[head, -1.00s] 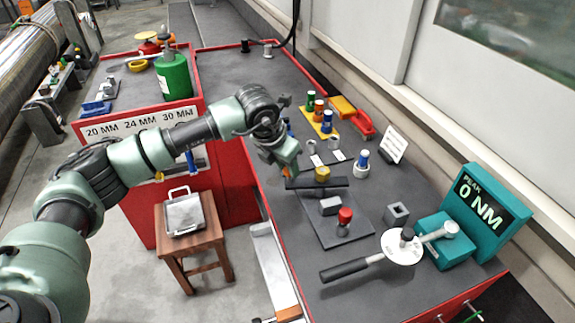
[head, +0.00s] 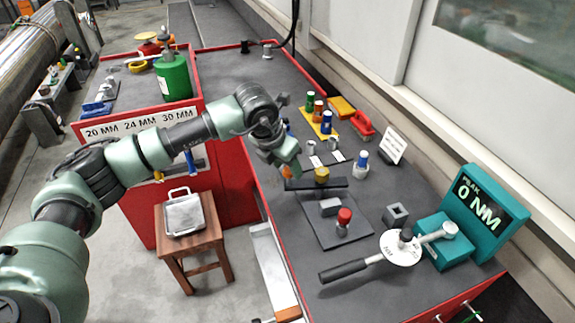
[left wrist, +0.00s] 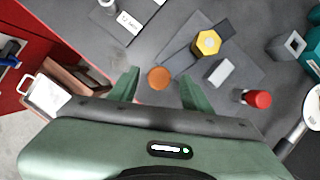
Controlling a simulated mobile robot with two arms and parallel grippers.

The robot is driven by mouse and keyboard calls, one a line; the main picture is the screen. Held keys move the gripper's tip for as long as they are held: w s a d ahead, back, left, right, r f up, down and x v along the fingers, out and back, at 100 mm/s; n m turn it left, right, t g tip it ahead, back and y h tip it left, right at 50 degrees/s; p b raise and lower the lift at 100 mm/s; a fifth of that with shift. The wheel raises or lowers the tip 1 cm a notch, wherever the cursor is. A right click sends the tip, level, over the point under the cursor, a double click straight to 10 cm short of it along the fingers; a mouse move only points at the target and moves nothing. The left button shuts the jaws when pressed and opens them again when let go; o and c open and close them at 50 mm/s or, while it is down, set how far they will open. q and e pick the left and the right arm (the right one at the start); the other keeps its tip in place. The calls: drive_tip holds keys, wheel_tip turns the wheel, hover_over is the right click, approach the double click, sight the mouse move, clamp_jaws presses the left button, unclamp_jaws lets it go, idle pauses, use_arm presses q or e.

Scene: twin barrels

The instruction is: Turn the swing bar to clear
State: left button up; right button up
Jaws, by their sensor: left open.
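The swing bar (head: 335,183) is a dark flat bar on the grey bench top, with a yellow hex knob (head: 322,174) on it. It also shows in the left wrist view (left wrist: 182,61), running diagonally under the yellow hex knob (left wrist: 207,42). A round orange knob (left wrist: 159,77) lies at the bar's near end. My left gripper (head: 289,172) is at that end of the bar. In the left wrist view its fingers (left wrist: 159,90) are apart on either side of the orange knob, with visible gaps. Whether the fingertips reach down to its height is unclear. My right gripper is not in view.
A red-topped post (head: 344,221) and a grey block (head: 330,206) stand on a dark plate close to the bar. A torque wrench (head: 345,270) and a teal gauge (head: 478,212) are at the front right. Coloured sockets (head: 327,121) stand behind the bar.

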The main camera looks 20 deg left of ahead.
use_arm(q)
drive_tip(key=d+p+v, duration=0.1)
drive_tip(key=p+v, duration=0.2)
drive_tip(key=v, duration=0.4)
drive_tip(key=shift+a, duration=0.45)
drive_tip(key=shift+w, duration=0.1)
drive_tip(key=shift+c, duration=0.3)
